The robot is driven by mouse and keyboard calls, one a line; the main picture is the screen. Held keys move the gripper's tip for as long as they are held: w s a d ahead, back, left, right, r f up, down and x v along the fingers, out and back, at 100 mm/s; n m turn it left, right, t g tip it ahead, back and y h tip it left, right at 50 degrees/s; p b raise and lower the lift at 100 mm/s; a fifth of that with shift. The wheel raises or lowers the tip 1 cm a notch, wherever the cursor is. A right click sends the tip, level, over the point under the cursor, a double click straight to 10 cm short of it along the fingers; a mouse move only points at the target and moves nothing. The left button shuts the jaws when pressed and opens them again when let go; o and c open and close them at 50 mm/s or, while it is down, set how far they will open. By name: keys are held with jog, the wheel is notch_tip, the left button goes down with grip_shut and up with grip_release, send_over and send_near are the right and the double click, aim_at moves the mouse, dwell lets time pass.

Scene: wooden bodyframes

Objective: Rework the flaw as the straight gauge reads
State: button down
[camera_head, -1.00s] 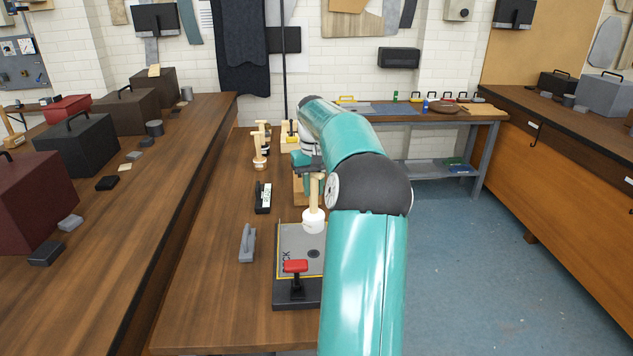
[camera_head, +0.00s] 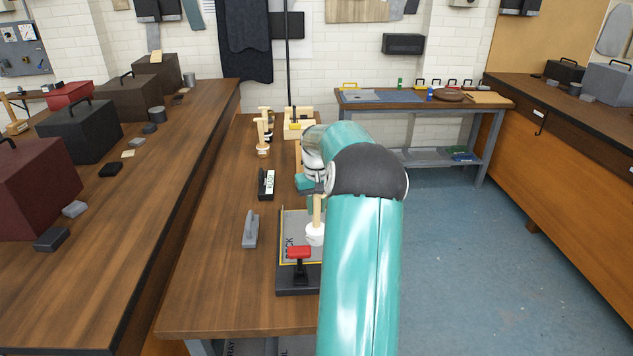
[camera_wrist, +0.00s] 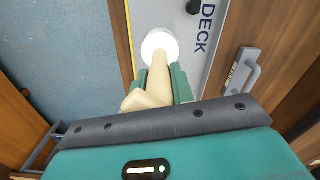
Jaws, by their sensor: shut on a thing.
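My gripper (camera_wrist: 160,84) is shut on a tool with a pale wooden handle (camera_wrist: 158,68) and a round white head (camera_wrist: 158,42). In the head view the white head (camera_head: 315,235) points down over the grey plate (camera_head: 296,222); whether it touches is unclear. The plate, marked DECK, lies in a dark fixture (camera_head: 297,281) with a red-handled clamp (camera_head: 299,253). My arm hides its right side. A grey tool with a handle (camera_head: 250,229) lies left of it. A black bar with a white marked face (camera_head: 267,185) lies farther back; I cannot tell whether it is the straight gauge.
Several wooden-handled tools (camera_head: 264,135) stand farther back on the bench, near a pale wooden block (camera_head: 299,122). The left bench (camera_head: 171,142) holds toolboxes. Blue floor (camera_head: 450,240) is open on the right. The bench front left is bare.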

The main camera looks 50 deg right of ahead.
notch_tip(320, 180, up, 9)
dwell(0.4)
jog(key=shift+s+a, duration=0.1)
jog(key=s+a+r, duration=0.2)
jog(key=s+a, duration=0.3)
jog(key=a, duration=0.1)
jog(key=shift+s+a, duration=0.3)
jog(key=shift+s, duration=0.25)
